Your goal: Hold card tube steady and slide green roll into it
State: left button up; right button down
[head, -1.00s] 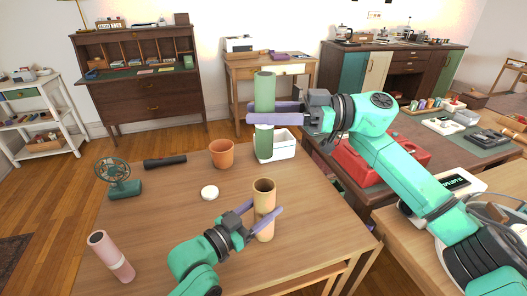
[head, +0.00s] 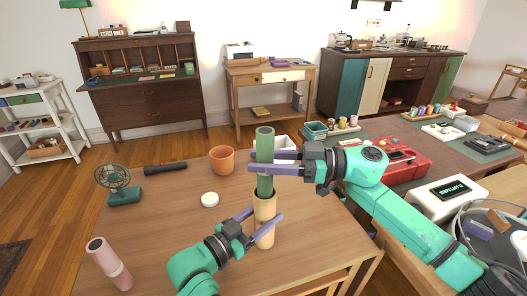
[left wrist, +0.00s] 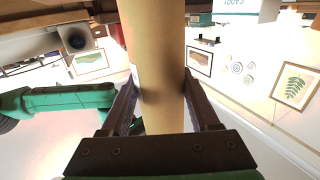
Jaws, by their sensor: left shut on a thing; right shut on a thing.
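The tan card tube (head: 264,239) stands upright near the table's front right. My left gripper (head: 265,222) is shut around it, and the left wrist view shows the tube (left wrist: 155,75) between both fingers (left wrist: 158,100). The green roll (head: 265,145) is upright directly above the tube. My right gripper (head: 270,163) is shut on the roll around its middle. The roll's lower end meets the tube's mouth and appears to be just inside it; the exact depth is hidden.
On the table (head: 165,235) are a terracotta pot (head: 222,160), a white round lid (head: 209,200), a black flashlight (head: 166,168), a green fan (head: 120,187) and a pink cylinder (head: 109,262). A white bin (head: 287,143) is partly hidden behind the roll.

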aim_at(265, 183)
jog(key=shift+f, duration=2.95)
jog(key=shift+c, duration=1.8)
grip_release()
jog(key=shift+d, duration=0.1)
jog(key=d, duration=1.1)
jog(key=shift+s+d, duration=0.4)
